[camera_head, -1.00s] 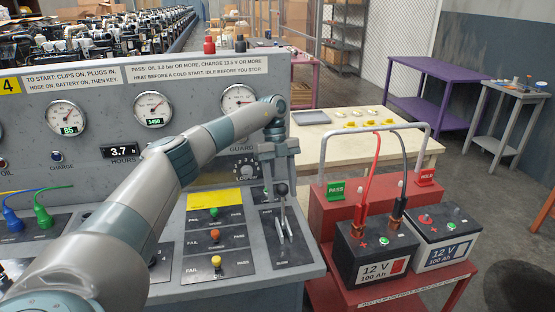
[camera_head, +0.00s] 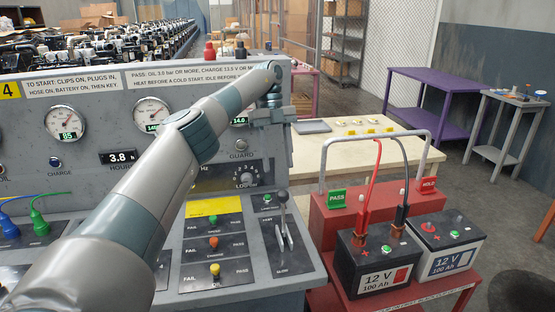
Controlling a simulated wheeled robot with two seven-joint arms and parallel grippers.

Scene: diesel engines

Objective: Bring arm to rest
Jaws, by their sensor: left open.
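My left arm reaches in from the lower left across the grey control panel (camera_head: 95,85). My left gripper (camera_head: 273,122) hangs at the arm's end near the panel's right edge, beside the guard and load knob (camera_head: 246,179). It is open, with nothing seen between its fingers. The gripper is above and apart from the black-knobbed speed lever (camera_head: 282,198). My right gripper is not in view.
Red and black cables run to the black one. A wooden table (camera_head: 310,150) and purple bench (camera_head: 425,108) stand behind.

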